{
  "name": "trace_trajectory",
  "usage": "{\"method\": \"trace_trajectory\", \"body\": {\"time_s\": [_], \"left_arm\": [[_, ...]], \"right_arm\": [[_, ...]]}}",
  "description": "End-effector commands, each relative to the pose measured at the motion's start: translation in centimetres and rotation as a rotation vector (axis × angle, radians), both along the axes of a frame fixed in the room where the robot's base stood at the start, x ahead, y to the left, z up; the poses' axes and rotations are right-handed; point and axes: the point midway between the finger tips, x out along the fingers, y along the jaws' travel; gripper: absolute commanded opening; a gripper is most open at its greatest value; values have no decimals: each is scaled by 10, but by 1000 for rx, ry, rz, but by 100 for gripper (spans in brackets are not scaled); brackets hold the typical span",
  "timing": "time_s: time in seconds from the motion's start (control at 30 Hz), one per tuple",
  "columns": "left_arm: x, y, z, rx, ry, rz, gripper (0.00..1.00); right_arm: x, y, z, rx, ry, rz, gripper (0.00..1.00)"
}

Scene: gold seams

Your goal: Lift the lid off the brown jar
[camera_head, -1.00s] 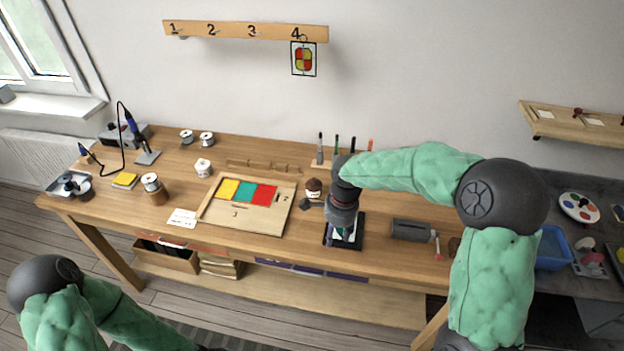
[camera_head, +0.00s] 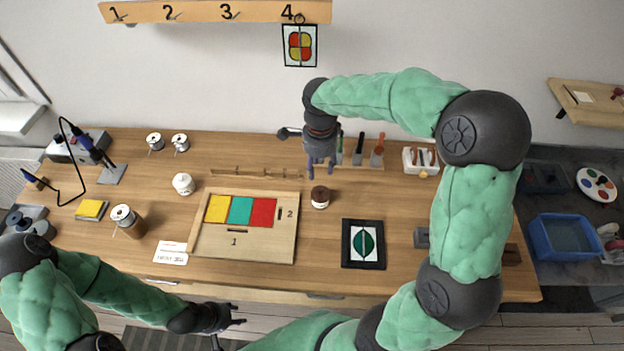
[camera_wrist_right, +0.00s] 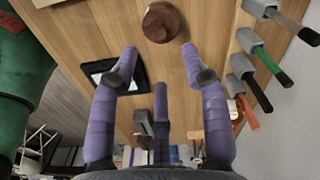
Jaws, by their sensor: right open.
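The brown jar (camera_head: 320,198) is small, with a dark brown lid and a pale band below it. It stands on the wooden workbench, right of the wooden tray. My right gripper (camera_head: 320,172) points down just behind and above it, fingers spread and empty. In the right wrist view the round brown lid (camera_wrist_right: 160,22) shows at the top, beyond the tips of the open fingers (camera_wrist_right: 160,65), not touched by them. My left gripper (camera_head: 240,314) is low in front of the bench edge, its fingers apart and empty.
The wooden tray (camera_head: 215,245) with coloured panes lies left of the jar. A black-framed leaf picture (camera_head: 363,244) lies to its right front. A tool rack (camera_head: 360,165) with upright handles stands behind, close to the right gripper. A white pot (camera_head: 183,184) stands further left.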

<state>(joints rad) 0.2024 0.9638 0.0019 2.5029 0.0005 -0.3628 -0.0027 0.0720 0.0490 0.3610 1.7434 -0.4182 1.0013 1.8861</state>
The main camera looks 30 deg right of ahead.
Motion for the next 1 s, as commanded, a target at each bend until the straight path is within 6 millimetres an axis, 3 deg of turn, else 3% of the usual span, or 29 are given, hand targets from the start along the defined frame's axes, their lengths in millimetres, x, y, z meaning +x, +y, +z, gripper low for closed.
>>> {"method": "trace_trajectory", "body": {"time_s": [0.3,0.57,0.83,1.0], "left_arm": [[-1,0,-12,0,2,-1,40],[-1,0,-15,0,1,0,40],[-1,0,-29,0,1,0,40],[-1,0,-31,0,1,0,40]], "right_arm": [[-1,-1,-46,0,4,1,46],[-1,-1,-59,1,4,1,46],[-2,-6,-95,0,5,1,46],[-1,-6,-105,0,2,0,46]]}}
